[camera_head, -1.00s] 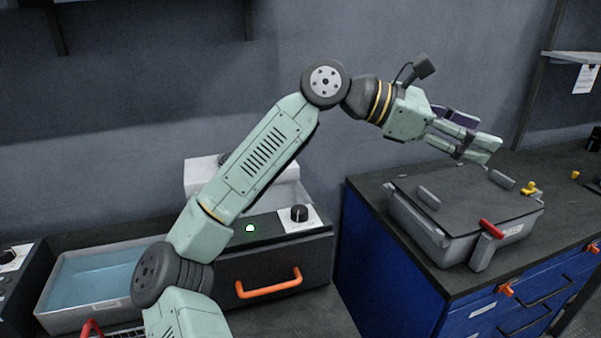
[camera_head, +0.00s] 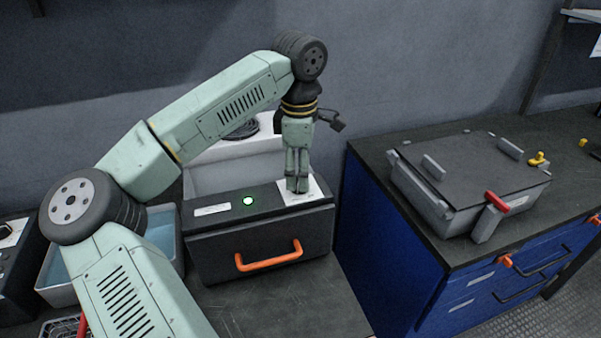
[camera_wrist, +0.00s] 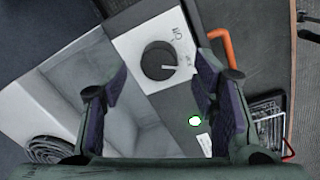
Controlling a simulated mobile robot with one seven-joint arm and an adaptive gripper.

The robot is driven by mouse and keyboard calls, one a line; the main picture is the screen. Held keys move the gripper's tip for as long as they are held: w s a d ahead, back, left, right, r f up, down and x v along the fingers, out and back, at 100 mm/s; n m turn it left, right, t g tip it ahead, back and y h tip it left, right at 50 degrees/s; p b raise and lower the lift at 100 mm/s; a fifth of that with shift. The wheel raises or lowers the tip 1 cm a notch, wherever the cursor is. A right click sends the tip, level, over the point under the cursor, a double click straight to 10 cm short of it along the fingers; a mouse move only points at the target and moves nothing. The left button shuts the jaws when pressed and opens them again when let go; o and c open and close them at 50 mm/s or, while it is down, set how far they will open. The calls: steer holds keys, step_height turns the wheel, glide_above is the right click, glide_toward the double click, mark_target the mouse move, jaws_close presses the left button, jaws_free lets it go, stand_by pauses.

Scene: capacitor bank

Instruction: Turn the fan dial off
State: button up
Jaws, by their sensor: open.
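The fan dial (camera_wrist: 158,61) is a round black knob with a white pointer line. It sits on a white plate (camera_wrist: 150,35) with small lettering that I cannot read surely. In the wrist view the pointer is toward the right. My gripper (camera_wrist: 160,66) is open, with its two fingers on either side of the dial in that view and nothing between them in contact that I can see. In the head view my gripper (camera_head: 297,188) points straight down over the plate and hides the dial. A green light (camera_head: 248,201) glows on the black box's top.
The black box has an orange handle (camera_head: 268,262) in front. A white basin (camera_head: 225,165) stands behind it and a blue-filled tray (camera_head: 52,268) to the left. A grey lidded box (camera_head: 440,210) with a red lever is on the blue cabinet (camera_head: 385,240) at right.

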steer(key=shift+w+f, duration=0.1)
steer(key=shift+f, duration=1.3)
steer(key=shift+c, duration=0.3)
steer(key=c, duration=1.1)
